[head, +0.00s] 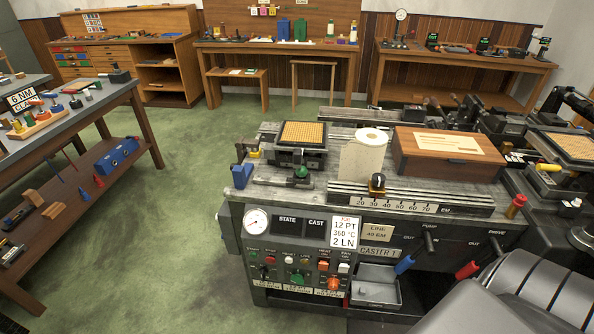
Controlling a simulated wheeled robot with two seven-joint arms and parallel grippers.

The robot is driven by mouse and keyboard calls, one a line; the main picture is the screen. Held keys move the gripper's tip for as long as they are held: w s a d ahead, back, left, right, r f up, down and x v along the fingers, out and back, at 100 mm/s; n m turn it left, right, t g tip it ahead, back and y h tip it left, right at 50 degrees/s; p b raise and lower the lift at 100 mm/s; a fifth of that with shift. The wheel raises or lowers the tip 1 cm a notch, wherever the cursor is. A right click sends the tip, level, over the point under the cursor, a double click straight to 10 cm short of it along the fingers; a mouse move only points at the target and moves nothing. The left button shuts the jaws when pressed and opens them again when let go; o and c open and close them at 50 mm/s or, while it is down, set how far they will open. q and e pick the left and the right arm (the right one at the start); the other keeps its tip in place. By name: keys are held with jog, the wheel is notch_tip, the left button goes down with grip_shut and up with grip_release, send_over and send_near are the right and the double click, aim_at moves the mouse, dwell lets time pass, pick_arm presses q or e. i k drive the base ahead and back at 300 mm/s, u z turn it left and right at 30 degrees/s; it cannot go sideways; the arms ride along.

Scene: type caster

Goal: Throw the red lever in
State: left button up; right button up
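The red lever (467,270) is on the front of the caster at the right, under the DRIVE label. Its red handle hangs down and to the left, toward the OUT side, from a dark pivot near the top of the panel. A similar blue lever (404,265) sits to its left under the PUMP label, also angled down and left.
The caster (300,225) carries a paper roll (372,139) and a wooden box (448,152) on top. Green floor is clear at left.

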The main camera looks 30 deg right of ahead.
aim_at(473, 266)
jog(key=z, duration=2.6)
jog(key=k, duration=0.5)
jog(key=u, duration=1.4)
jog(key=i, duration=1.05)
jog(key=z, duration=1.45)
